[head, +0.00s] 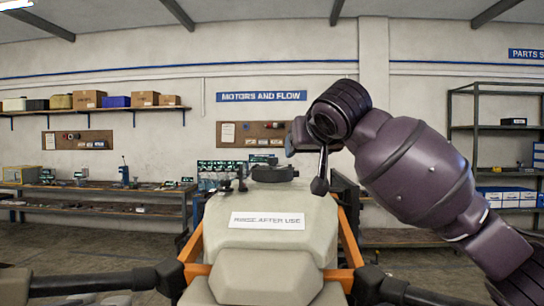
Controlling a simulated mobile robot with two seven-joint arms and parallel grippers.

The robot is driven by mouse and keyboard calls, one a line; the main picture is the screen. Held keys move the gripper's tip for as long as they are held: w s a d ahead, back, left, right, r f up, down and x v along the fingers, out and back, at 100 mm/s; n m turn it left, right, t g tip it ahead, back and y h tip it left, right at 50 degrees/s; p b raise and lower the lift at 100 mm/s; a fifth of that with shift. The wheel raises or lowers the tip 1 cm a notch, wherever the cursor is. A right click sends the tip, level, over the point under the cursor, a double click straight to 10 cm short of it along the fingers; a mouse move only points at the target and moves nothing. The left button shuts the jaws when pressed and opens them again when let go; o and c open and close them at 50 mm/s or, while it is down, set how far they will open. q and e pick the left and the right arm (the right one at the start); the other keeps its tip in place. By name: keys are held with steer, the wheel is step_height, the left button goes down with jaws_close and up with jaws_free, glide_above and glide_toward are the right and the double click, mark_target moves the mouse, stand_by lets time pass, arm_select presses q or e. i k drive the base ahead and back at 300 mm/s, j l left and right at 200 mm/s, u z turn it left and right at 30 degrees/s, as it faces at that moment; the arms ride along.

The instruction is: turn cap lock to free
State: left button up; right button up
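The spray drone's beige tank (270,250) stands in front of me, with a "RINSE AFTER USE" label on its face. A round black cap (272,174) sits on top of the tank. The cap lock is too small to make out, so I cannot tell its position. My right arm reaches in from the right, and its gripper (320,182) points down at the upper right of the tank, to the right of the cap. The hand partly hides the fingers, so their opening is unclear. My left gripper is out of view.
Small black fittings (238,181) stand left of the cap. Orange frame bars (350,240) flank the tank, and black drone arms (100,281) spread to both sides. A workbench (95,190) and shelving (500,150) stand farther back.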

mark_target(272, 162)
steer(key=i+j, duration=0.15)
steer(key=i, duration=0.3)
steer(key=i+j, duration=0.2)
steer(key=i, duration=0.2)
